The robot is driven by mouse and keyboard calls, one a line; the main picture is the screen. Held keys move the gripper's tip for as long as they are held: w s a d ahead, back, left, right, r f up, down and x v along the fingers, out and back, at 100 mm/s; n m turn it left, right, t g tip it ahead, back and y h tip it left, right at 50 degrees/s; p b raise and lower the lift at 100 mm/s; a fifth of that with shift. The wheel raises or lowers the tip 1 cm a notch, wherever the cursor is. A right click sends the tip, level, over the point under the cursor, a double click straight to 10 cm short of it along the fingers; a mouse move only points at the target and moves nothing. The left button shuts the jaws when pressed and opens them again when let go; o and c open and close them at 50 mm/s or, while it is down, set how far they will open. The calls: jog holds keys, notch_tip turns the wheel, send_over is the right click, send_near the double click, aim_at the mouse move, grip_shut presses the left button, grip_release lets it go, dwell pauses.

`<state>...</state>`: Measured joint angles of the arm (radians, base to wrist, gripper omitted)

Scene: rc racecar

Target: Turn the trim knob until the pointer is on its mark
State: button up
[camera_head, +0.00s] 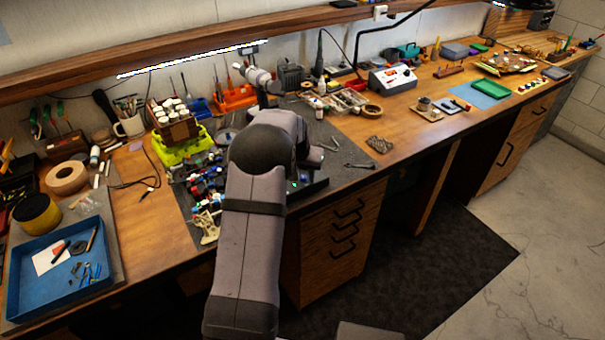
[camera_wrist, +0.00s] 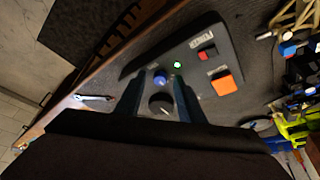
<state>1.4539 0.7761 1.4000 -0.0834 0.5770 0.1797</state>
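A dark control box (camera_wrist: 196,75) lies on the bench mat in the wrist view. On it are a black round knob (camera_wrist: 160,103) with a small light pointer line and a smaller blue knob or button (camera_wrist: 160,80). I cannot tell for sure which is the trim knob; no mark is readable. My gripper (camera_wrist: 160,84) is open, its dark fingers on either side of the black knob in the picture, with the blue one near the tips. Contact cannot be made out. In the head view my arm hides the gripper and most of the box (camera_head: 312,186).
The box also carries a lit green lamp (camera_wrist: 178,65), a red switch (camera_wrist: 206,50) and a large orange button (camera_wrist: 225,85). A wrench (camera_wrist: 93,98) lies beside the box. Cluttered small parts and a yellow-green rack (camera_head: 180,152) stand left of my arm.

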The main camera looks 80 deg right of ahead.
grip_shut()
jog(key=shift+w+m, duration=0.1)
jog(key=shift+m, duration=0.2)
jog(key=shift+w+f+m+g+b, duration=0.15)
jog(key=shift+m+g+b, duration=0.45)
jog(key=shift+m+b, duration=0.6)
jog(key=shift+d+m+g+b, duration=0.1)
jog(key=shift+m+g+b, duration=0.4)
jog(key=shift+m+b, duration=0.75)
jog(key=shift+r+m, duration=0.2)
jog(key=shift+m, duration=0.25)
grip_release()
jog(key=shift+w+r, duration=0.1)
